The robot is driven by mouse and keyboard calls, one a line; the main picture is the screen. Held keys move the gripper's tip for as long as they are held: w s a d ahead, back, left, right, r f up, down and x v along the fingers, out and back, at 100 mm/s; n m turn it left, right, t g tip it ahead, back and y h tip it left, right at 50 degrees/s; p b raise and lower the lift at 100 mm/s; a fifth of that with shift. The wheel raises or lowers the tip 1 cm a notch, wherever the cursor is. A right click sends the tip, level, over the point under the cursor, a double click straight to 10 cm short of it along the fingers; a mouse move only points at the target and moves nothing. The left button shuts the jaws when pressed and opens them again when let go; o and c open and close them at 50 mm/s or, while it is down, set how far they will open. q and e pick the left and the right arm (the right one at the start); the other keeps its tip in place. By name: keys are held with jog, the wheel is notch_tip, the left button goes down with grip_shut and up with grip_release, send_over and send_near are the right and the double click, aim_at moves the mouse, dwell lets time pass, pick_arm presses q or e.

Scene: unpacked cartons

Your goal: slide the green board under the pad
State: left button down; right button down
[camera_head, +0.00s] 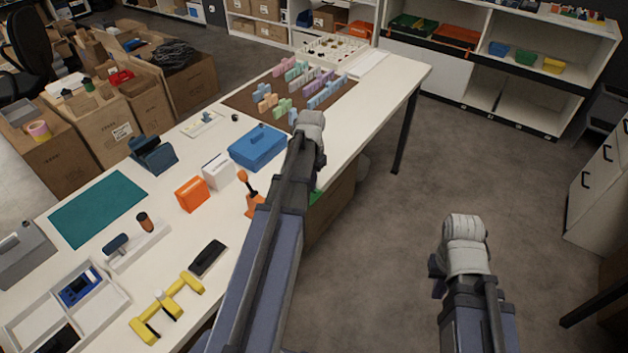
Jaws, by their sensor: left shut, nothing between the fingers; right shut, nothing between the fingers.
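A flat dark-green board (97,208) lies on the left part of the white table, with nothing on it. I cannot tell for certain which thing is the pad; a brown mat (240,100) with several pastel blocks on it lies at the table's far part. My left gripper (310,126) is shut and empty, over the table's right edge beside a blue case (257,147); its fingertips are hard to make out. My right gripper (465,232) is shut and empty, over the floor right of the table, well away from the board.
Near the board stand a dark blue holder (153,154), an orange block (192,194), a white tray (65,310) and a yellow tool (167,307). A green patch (316,196) shows beside my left arm below the table edge.

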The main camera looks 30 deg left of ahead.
pick_arm(q)
jog(key=s, duration=0.9)
jog(key=shift+a, duration=0.3)
jog(key=shift+w, duration=0.1)
jog(key=shift+w, duration=0.1)
jog(key=shift+w, duration=1.7)
jog(key=shift+w+d+r+p, duration=0.1)
jog(key=shift+w+r+p, duration=0.2)
jog(key=shift+r+p, duration=0.35)
notch_tip(320, 180, up, 9)
jog(key=p, duration=0.8)
jog(key=shift+f+p, duration=0.15)
jog(key=shift+p, duration=0.2)
jog(key=shift+s+d, duration=0.1)
